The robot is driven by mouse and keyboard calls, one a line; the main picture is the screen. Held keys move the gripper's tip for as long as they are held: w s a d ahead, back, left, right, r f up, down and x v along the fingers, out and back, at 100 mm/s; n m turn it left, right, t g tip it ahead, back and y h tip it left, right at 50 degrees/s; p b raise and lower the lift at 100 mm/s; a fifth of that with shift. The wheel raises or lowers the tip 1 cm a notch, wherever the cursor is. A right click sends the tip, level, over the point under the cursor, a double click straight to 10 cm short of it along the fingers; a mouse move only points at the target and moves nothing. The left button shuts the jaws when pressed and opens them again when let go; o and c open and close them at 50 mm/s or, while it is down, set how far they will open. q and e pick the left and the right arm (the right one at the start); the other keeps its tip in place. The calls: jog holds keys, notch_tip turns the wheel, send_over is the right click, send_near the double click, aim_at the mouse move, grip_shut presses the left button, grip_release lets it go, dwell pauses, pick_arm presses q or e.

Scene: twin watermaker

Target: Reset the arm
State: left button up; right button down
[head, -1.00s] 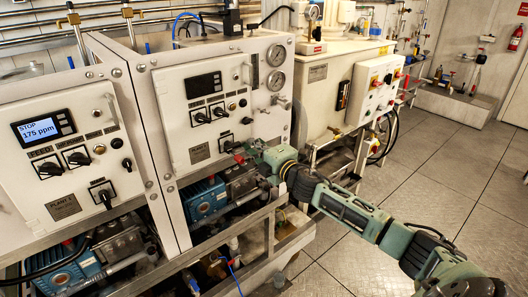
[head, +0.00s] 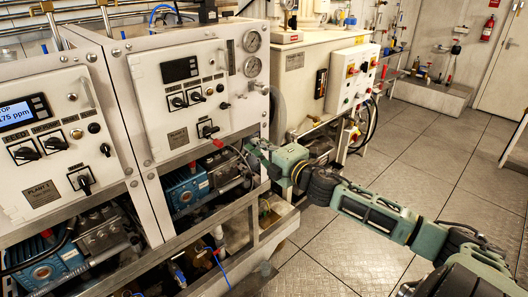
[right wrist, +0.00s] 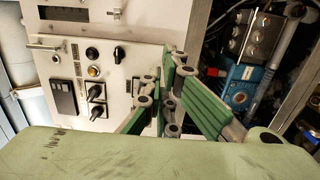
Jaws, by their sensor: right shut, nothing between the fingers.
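My right arm comes in from the lower right of the head view. Its gripper (head: 254,150) is at the right front of the right-hand watermaker cabinet (head: 190,85), a little right of a small red-tipped part (head: 218,143). In the right wrist view, the green gripper fingers (right wrist: 163,98) are shut with nothing between them. A white panel (right wrist: 100,75) with black knobs shows behind and to the left of the fingers there. My left gripper is not in view.
A left cabinet (head: 50,130) stands beside the right one. Blue pumps (head: 185,192) sit in the metal frame below. A white tank (head: 300,75) with a switch box (head: 353,80) stands behind the gripper. Open floor (head: 430,165) lies to the right.

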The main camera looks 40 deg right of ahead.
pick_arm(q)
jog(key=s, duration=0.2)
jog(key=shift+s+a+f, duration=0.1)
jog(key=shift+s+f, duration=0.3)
pick_arm(e)
jog(key=shift+s+d, duration=0.1)
jog(key=shift+s, duration=0.85)
